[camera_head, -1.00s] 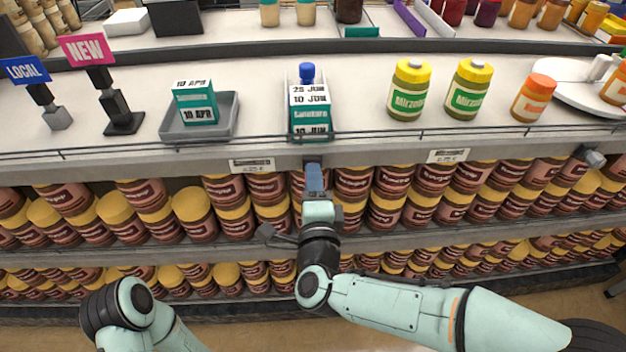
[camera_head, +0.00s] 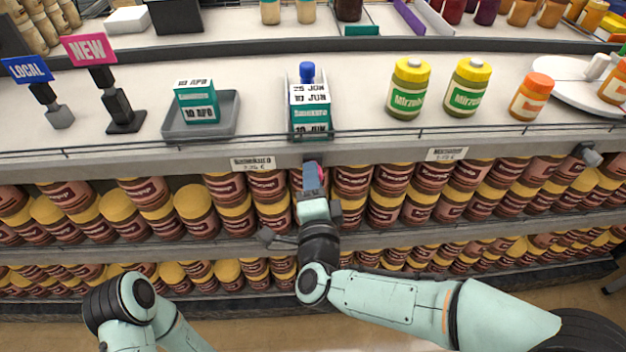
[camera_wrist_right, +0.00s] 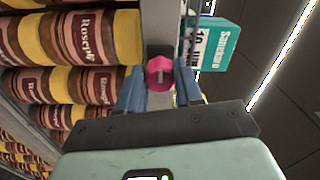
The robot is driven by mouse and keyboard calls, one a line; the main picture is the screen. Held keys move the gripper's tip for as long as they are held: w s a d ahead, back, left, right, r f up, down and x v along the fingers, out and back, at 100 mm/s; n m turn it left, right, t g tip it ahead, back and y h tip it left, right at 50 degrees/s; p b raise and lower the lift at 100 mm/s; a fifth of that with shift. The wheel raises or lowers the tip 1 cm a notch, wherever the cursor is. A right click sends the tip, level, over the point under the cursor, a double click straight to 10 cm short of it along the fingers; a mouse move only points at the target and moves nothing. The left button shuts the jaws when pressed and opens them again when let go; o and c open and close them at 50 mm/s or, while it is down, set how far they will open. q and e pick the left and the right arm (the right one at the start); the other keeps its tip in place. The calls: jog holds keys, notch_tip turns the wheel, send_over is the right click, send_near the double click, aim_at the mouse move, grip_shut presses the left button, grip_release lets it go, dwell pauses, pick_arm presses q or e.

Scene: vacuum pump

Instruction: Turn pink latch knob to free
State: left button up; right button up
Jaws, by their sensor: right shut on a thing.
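The pink latch knob (camera_wrist_right: 160,73) is round, with a pale line across its face, and sits on the front edge of the shelf. My right gripper (camera_wrist_right: 160,88) has its two blue fingers on either side of the knob, shut on it. In the head view, the right gripper (camera_head: 312,180) is at the shelf front below the teal box row, and a sliver of the pink knob (camera_head: 322,173) shows beside its fingers. The gripper mostly hides the knob there. My left arm shows at lower left, but its gripper is out of view.
Teal boxes (camera_head: 310,112) stand in a narrow tray above the knob, behind a thin wire rail. Brown jars with yellow lids (camera_head: 196,210) fill the shelves below, close on both sides of my right gripper. A price label (camera_head: 252,163) is to the left.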

jog(key=o, duration=1)
jog(key=shift+o, duration=0.2)
pick_arm(q)
jog(key=shift+s+d+r+p, duration=0.3)
jog(key=shift+s+r+p, duration=0.1)
jog(key=shift+s, duration=0.15)
pick_arm(e)
jog(key=s+d, duration=0.1)
jog(key=s, duration=1.2)
jog(key=shift+s, duration=0.2)
